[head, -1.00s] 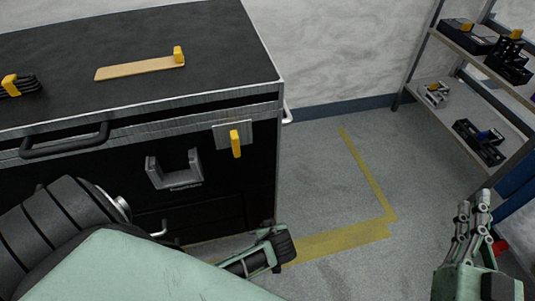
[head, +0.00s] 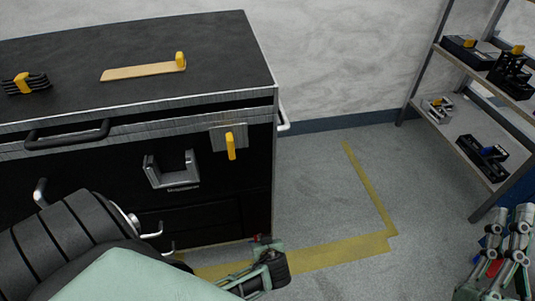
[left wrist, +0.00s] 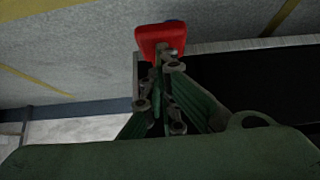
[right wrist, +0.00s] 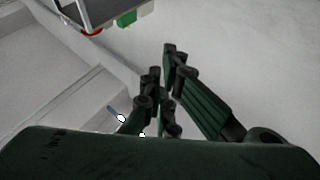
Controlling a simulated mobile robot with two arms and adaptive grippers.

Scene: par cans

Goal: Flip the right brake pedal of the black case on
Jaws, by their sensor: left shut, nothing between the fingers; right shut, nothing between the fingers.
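The black case (head: 90,195) stands at the left of the head view. A red brake pedal (left wrist: 160,38) shows in the left wrist view, right at the fingertips of my left gripper (left wrist: 164,64). The gripper is shut with nothing between its fingers; I cannot tell whether it touches the pedal. In the head view my left gripper (head: 263,268) is low by the case's right bottom corner, partly hidden by my arm. My right gripper (head: 509,235) is shut and empty at the lower right, away from the case. The rest of the case's underside is hidden.
A shelf (head: 470,145) with several small devices stands at the right. Yellow tape (head: 340,252) marks the floor. The floor between case and shelf is clear.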

